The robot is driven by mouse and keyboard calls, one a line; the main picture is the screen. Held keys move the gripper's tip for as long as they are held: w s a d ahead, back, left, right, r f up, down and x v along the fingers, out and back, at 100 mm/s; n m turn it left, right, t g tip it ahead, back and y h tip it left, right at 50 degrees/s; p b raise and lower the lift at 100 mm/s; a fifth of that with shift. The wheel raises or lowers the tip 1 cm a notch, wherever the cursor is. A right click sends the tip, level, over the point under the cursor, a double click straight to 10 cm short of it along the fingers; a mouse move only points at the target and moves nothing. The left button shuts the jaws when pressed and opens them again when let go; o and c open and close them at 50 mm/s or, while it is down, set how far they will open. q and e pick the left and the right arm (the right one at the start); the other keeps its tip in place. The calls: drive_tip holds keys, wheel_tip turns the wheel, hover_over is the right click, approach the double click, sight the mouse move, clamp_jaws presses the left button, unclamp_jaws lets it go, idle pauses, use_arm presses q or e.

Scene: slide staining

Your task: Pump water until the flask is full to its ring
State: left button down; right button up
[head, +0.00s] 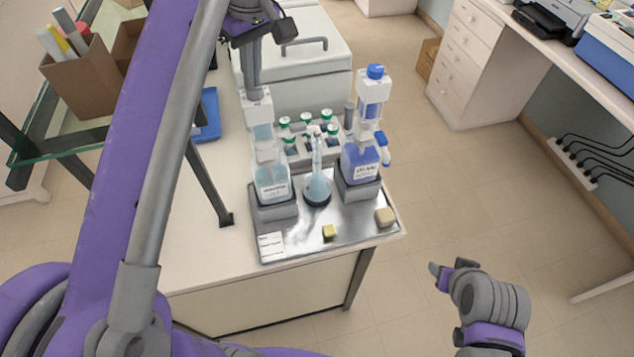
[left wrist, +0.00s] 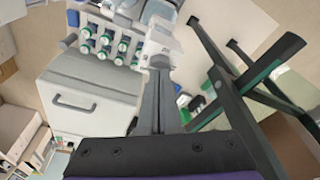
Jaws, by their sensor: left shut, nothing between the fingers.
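The clear dispenser bottle (head: 272,182) with pale liquid stands in a grey holder at the left of the metal tray (head: 350,232). My left gripper (head: 256,90) is shut and empty, fingers pointing down at the top of the bottle's white pump head (head: 257,104). The fingertips seem to touch it. In the left wrist view the shut fingers (left wrist: 159,70) end at the white pump head (left wrist: 160,42). The flask (head: 318,186) stands upright right of this bottle, pale blue liquid in its bulb. Its ring and exact level are too small to tell. My right gripper (head: 440,272) hangs off the table's right side.
A blue-liquid dispenser (head: 361,160) stands right of the flask. A rack with several green-capped bottles (head: 309,140) stands behind. Two small yellowish blocks (head: 329,231) (head: 385,217) and a white label card (head: 271,246) lie at the tray's front. A glass shelf (head: 58,140) stands left.

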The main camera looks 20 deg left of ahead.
sight(256, 93)
use_arm(q)
drive_tip(key=shift+f+b, duration=0.8)
drive_tip(key=shift+f, duration=1.25)
drive_tip(key=shift+r, duration=0.1)
use_arm(e)
drive_tip(key=shift+s+f, duration=0.35)
drive_tip(key=shift+f, duration=0.25)
drive_tip(key=shift+s+f, duration=0.35)
drive_tip(key=shift+f, duration=0.25)
drive_tip(key=shift+w+r, duration=0.1)
use_arm(q)
drive_tip(key=shift+r+p, duration=0.95)
drive_tip(key=shift+r, duration=0.45)
drive_tip(key=shift+w+r, duration=0.15)
drive_tip(key=shift+r, duration=1.1)
use_arm(e)
drive_tip(key=w+r, duration=0.2)
drive_tip(key=r, duration=0.1)
